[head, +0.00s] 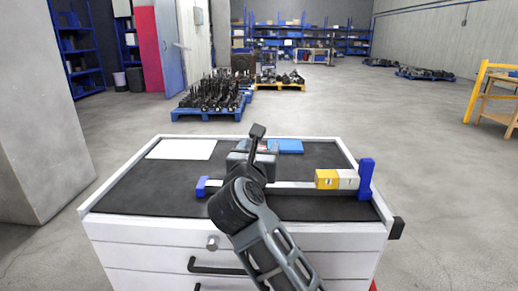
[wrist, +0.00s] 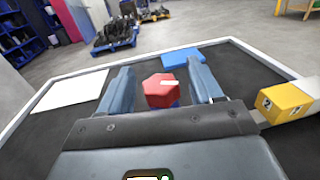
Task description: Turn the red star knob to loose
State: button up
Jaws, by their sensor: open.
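The red star knob (wrist: 161,90) shows in the wrist view between the two fingers of my gripper (wrist: 160,76). It has a white mark on its top and a little blue below it. There is a visible gap between the knob and each finger. My gripper is open; I cannot tell how far above or around the knob the fingertips are. In the head view my gripper (head: 252,157) is over the middle of the bench top, and my arm hides the knob.
A pale bar with blue ends (head: 366,180) lies across the black bench top (head: 140,190). A yellow block (head: 327,179) with a number sits on it, right of my gripper. A white sheet (head: 181,149) and a blue item (head: 287,146) lie at the back.

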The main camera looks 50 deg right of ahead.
jog(key=c, duration=1)
jog(key=shift+r+n+t+y+p, duration=0.3)
jog(key=shift+n+t+p, duration=0.25)
jog(key=shift+p, duration=0.7)
jog(key=n+t+y+p, duration=0.2)
jog(key=t+p, duration=0.1)
jog(key=p, duration=0.2)
jog(key=shift+y, duration=0.3)
jog(key=p, duration=0.2)
jog(key=shift+w+n+t+y+p, duration=0.1)
jog(key=shift+n+t+y+p, duration=0.2)
jog(key=shift+n+p, duration=0.1)
jog(key=shift+y+p, duration=0.3)
jog(key=shift+p, duration=0.7)
jog(key=shift+f+n+t+p, duration=0.2)
jog(key=shift+n+t+p, duration=0.15)
jog(key=shift+p, duration=0.1)
